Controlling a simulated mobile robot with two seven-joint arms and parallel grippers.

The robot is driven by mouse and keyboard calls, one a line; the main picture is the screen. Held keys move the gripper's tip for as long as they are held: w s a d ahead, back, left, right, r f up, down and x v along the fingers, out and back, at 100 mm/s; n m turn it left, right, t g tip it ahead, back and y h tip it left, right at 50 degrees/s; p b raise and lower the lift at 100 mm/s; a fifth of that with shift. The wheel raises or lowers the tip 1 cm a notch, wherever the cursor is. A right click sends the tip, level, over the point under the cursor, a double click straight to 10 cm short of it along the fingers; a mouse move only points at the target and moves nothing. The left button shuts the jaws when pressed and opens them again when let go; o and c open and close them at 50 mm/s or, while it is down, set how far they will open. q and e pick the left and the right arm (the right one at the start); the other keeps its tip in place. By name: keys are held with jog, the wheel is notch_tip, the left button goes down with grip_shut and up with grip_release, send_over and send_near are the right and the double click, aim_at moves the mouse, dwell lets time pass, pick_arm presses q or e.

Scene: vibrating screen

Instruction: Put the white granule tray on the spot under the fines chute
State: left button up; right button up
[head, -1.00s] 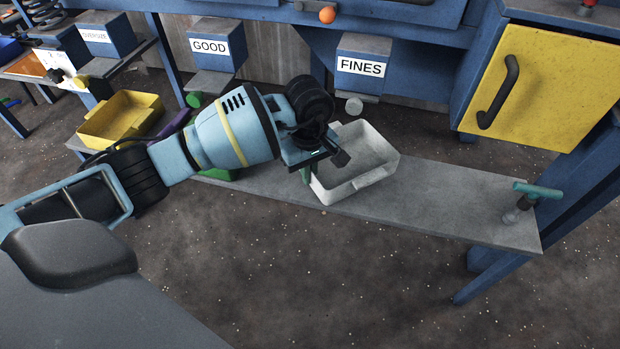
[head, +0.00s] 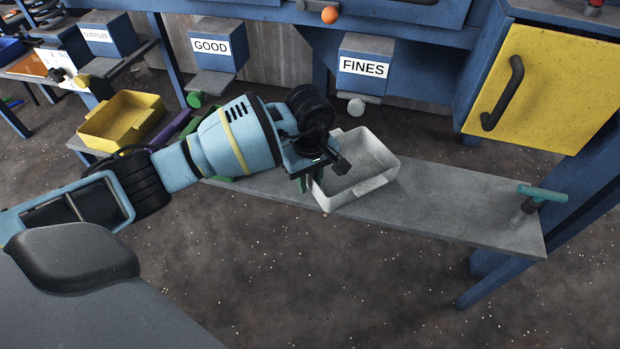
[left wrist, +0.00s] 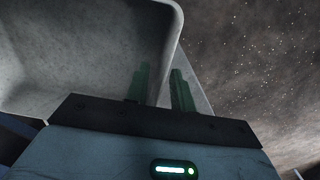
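The white granule tray (head: 374,180) is at the middle of the grey shelf, in front of and below the blue chute box labelled FINES (head: 364,68). Its near corner is at the shelf's front edge; I cannot tell whether its base touches the shelf. My left gripper (head: 310,180) is at the tray's left end. In the left wrist view, the green fingers (left wrist: 160,88) are close together with the wall of the tray (left wrist: 90,50) between them, one inside and one outside. The gripper looks shut on this wall. My right gripper is not in view.
The grey shelf (head: 450,205) is bare right of the tray, up to a teal-handled fitting (head: 541,193). A yellow tray (head: 121,119) stands at left, near the GOOD chute box (head: 213,47). A green thing is mostly hidden behind my left arm. A yellow door (head: 550,90) is at right.

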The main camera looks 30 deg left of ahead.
pick_arm(q)
notch_tip(320, 180, up, 12)
jog(key=p, duration=0.3)
